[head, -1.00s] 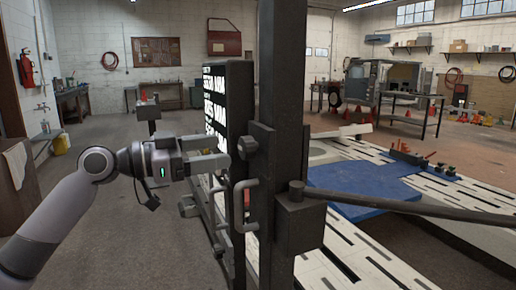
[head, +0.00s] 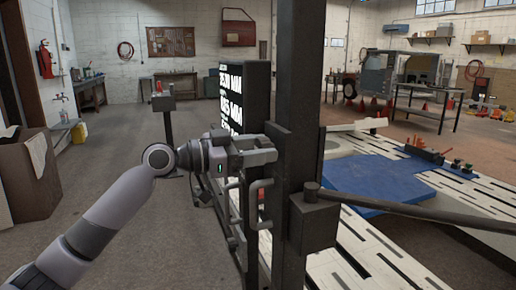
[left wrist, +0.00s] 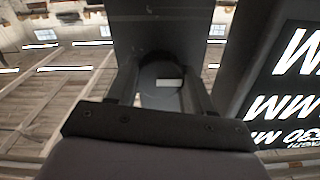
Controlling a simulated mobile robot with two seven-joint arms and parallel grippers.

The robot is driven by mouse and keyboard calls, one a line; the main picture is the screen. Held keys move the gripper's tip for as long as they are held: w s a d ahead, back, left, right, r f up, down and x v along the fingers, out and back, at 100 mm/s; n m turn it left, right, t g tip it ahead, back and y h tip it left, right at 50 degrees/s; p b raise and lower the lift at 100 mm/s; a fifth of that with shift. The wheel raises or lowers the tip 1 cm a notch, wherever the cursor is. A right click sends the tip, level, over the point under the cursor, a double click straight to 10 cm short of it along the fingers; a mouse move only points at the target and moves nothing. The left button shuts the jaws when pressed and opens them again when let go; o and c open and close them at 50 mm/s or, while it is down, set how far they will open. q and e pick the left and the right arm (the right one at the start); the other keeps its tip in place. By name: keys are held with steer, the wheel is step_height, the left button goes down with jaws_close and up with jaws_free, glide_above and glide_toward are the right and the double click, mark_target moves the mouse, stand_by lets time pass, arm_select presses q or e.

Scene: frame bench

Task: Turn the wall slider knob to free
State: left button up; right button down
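The slider knob is a dark round disc with a short pale mark, facing the camera in the left wrist view (left wrist: 155,98). It sits on a dark carriage (head: 283,178) on the upright post (head: 300,90). In the head view my left gripper hides the knob. My left gripper (head: 268,151) reaches the carriage from the left. In the left wrist view its two fingers stand apart, one on each side of the knob and very close to it. I cannot tell whether they press on it. My right gripper is not in view.
A black panel with white lettering (head: 264,90) stands just behind the gripper. A bent handle (head: 257,203) is below it on the carriage. A dark bar (head: 400,208) runs right from a block (head: 314,222) on the post. A blue plate (head: 375,180) lies beyond. The floor at left is open.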

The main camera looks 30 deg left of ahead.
arm_select(q)
steer(key=c, duration=0.4)
steer(key=shift+o, duration=0.2)
steer(key=n+p, duration=0.3)
steer(key=n, duration=0.3)
steer(key=shift+r+n, duration=0.15)
steer(key=shift+n, duration=0.15)
steer(key=n+p, duration=0.3)
steer(key=n, duration=0.2)
steer(key=shift+a, duration=0.1)
steer(key=n+p, duration=0.1)
steer(key=n, duration=0.2)
steer(key=shift+w+f+n+p, duration=0.15)
steer(key=shift+n+p, duration=0.25)
steer(key=shift+n, duration=1.3)
